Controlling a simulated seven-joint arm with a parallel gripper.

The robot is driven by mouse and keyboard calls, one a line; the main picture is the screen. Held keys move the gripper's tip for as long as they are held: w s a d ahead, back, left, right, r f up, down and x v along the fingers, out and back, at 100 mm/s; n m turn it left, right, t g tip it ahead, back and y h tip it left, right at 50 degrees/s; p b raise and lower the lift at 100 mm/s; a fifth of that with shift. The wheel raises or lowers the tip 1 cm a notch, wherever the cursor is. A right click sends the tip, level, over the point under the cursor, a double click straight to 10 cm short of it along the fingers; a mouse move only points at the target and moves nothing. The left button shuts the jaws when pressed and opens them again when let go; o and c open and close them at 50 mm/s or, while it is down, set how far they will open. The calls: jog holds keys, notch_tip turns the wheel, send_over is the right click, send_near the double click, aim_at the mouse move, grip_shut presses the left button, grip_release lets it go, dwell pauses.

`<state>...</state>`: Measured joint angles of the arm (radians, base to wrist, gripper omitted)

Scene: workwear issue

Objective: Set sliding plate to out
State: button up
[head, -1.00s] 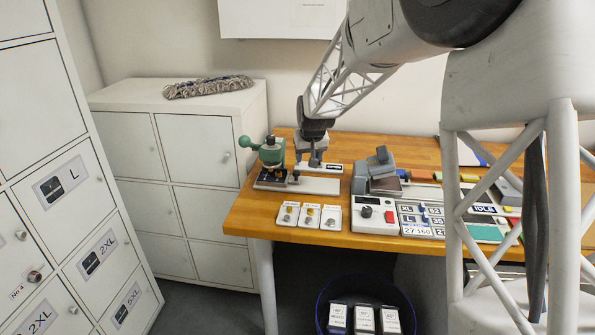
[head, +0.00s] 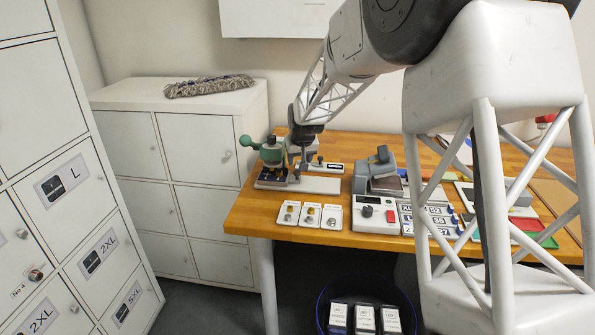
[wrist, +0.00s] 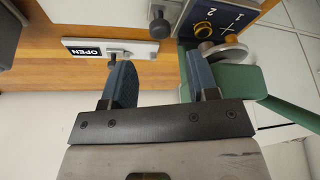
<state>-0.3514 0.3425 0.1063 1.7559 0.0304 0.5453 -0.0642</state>
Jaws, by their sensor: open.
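A green hand press (head: 271,152) stands at the left end of the wooden table on a long pale plate (head: 318,185) with a small dark knob near the press. I take this pale plate, which also shows in the wrist view (wrist: 178,8), to be the sliding plate. Its exact position is hard to read. My gripper (head: 298,162) is just right of the press, above the pale plate. In the wrist view my gripper (wrist: 160,62) is open and empty. Its right finger is close to the press's green arm and round metal part; I cannot tell if they touch.
A strip marked OPEN (wrist: 105,52) with a small knob lies behind the plate. A grey device (head: 376,172), small cards (head: 310,215) and a control box (head: 375,214) are to the right and front. White lockers (head: 195,150) stand left of the table.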

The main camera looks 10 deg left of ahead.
aim_at(297, 171)
jog(key=shift+x, duration=3.45)
grip_shut()
